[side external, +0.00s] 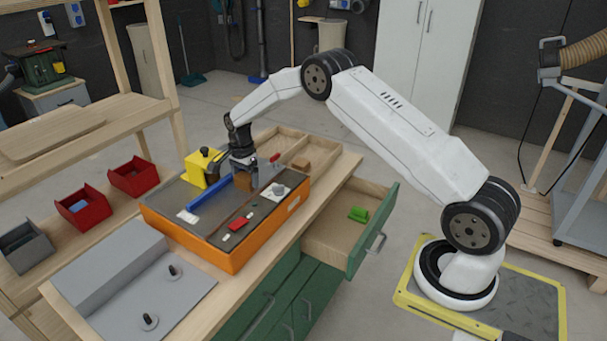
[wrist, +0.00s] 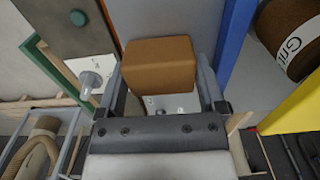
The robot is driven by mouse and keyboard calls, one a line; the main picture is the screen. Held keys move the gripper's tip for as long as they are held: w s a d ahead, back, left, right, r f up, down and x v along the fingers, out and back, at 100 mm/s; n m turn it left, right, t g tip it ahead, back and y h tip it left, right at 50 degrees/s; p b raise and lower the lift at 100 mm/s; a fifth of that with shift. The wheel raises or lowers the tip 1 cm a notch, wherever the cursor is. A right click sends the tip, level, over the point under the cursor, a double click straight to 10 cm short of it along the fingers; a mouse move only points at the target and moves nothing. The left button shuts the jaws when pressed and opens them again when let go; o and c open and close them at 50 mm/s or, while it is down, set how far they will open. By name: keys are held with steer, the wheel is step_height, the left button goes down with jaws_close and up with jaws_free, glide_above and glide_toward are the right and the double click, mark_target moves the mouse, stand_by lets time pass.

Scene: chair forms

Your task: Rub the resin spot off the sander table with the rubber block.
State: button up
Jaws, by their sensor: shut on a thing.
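My gripper (side external: 243,168) points down over the sander table and is shut on a brown block, the rubber block (wrist: 160,65). In the wrist view the block sits between both fingers. In the side view the block (side external: 243,182) shows below the fingers, at or just above the table surface; I cannot tell if it touches. The sander table (side external: 205,224) is a dark grey top on an orange body. A long blue bar (side external: 210,194) lies across it beside my gripper. I cannot make out the resin spot; the block and gripper hide part of the top.
A yellow housing (side external: 197,168) stands close left of my gripper. A wooden divided tray (side external: 283,146) is behind.

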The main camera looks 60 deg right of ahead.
mark_target(239, 194)
steer(key=a, duration=0.3)
steer(key=shift+a, duration=0.15)
step_height(239, 194, up, 8)
stand_by(0.5)
steer(key=shift+r, duration=0.15)
stand_by(0.4)
